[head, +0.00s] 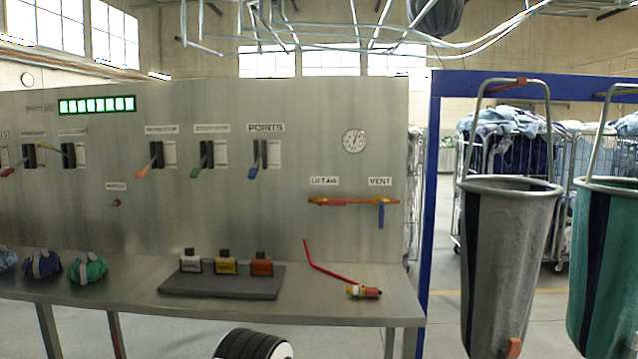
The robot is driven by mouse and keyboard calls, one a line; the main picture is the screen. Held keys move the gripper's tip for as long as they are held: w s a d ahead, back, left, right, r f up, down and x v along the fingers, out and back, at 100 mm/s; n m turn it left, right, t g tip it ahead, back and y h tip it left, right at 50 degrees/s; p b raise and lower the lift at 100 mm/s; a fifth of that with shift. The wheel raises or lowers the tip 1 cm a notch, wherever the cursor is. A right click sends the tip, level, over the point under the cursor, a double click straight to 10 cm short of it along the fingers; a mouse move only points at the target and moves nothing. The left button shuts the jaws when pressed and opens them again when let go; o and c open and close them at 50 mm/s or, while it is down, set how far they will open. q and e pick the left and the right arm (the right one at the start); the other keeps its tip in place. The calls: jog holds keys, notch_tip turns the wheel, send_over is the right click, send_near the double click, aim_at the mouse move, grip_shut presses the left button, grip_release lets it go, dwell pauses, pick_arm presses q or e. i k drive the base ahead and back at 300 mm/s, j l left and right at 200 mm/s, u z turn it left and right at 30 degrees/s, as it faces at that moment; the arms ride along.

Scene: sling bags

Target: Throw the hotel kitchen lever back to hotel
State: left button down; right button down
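Several levers stand on the grey metal panel (230,220). An orange-handled lever (143,171), a green-handled lever (196,171) and a blue-handled lever (253,171) all point down and to the left from dark slots. The label over the blue one reads POINTS; the labels over the orange and green ones are too small to read. Further left are a yellow-tipped lever (43,147) pointing up-left and a red-handled lever (8,172) at the picture's edge. I cannot tell which is the hotel kitchen lever. Neither gripper is in view.
A metal bench (340,290) runs under the panel. It carries a dark tray (215,291) with three coloured tags, cloth bundles (87,268) and a bent red rod (330,270). A yellow-red pipe (350,201) has a blue vent handle (381,215). Grey (510,250) and green bags (605,260) hang right.

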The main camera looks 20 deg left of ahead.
aim_at(253, 173)
jog(key=i+j+z, duration=0.2)
jog(key=j, duration=0.65)
jog(key=j+z, duration=0.2)
jog(key=j, duration=0.65)
